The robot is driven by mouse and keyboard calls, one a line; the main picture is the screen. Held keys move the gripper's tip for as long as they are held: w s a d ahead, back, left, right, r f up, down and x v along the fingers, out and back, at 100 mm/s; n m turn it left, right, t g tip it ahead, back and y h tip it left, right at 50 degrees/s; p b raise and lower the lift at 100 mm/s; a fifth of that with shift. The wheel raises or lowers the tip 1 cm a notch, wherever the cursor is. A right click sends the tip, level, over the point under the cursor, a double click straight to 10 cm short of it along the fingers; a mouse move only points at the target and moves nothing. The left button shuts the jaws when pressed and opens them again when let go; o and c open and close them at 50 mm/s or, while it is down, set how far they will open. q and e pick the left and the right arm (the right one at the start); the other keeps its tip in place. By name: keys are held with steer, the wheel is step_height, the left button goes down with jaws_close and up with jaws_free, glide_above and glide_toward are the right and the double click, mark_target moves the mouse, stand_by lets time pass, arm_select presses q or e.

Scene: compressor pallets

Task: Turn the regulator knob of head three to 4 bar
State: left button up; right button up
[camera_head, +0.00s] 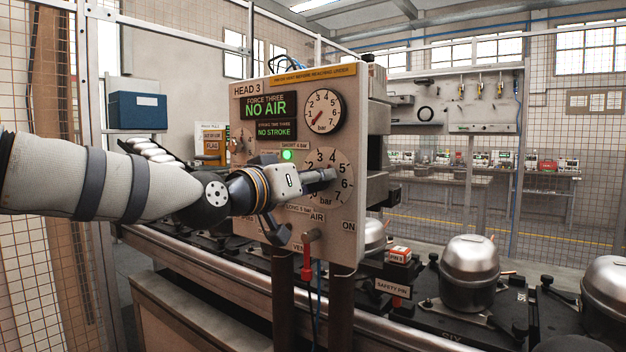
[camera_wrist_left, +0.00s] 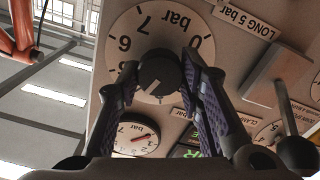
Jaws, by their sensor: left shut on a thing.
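The HEAD 3 panel (camera_head: 247,91) is a beige upright board. Its regulator dial (camera_head: 342,184) is a pale disc with bar numbers, partly covered by my left gripper (camera_head: 322,176) in the head view. In the left wrist view, upside down, the dark regulator knob (camera_wrist_left: 160,72) sits at the middle of the dial (camera_wrist_left: 150,27). My left gripper (camera_wrist_left: 166,84) is shut on the knob, one finger on each side. A small light mark shows on the knob, but its exact setting is unclear. My right gripper is not in view.
The pressure gauge (camera_head: 323,110) above the dial has its red needle toward the low end. Displays read NO AIR (camera_head: 264,106) and NO STROKE (camera_head: 276,131); a green lamp (camera_head: 288,155) is lit. A red-handled lever (camera_head: 307,268) hangs below. Metal compressor domes (camera_head: 470,262) stand right.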

arm_select(q)
steer(key=o, duration=1.2)
steer(key=shift+c, duration=0.2)
steer(key=v, duration=1.2)
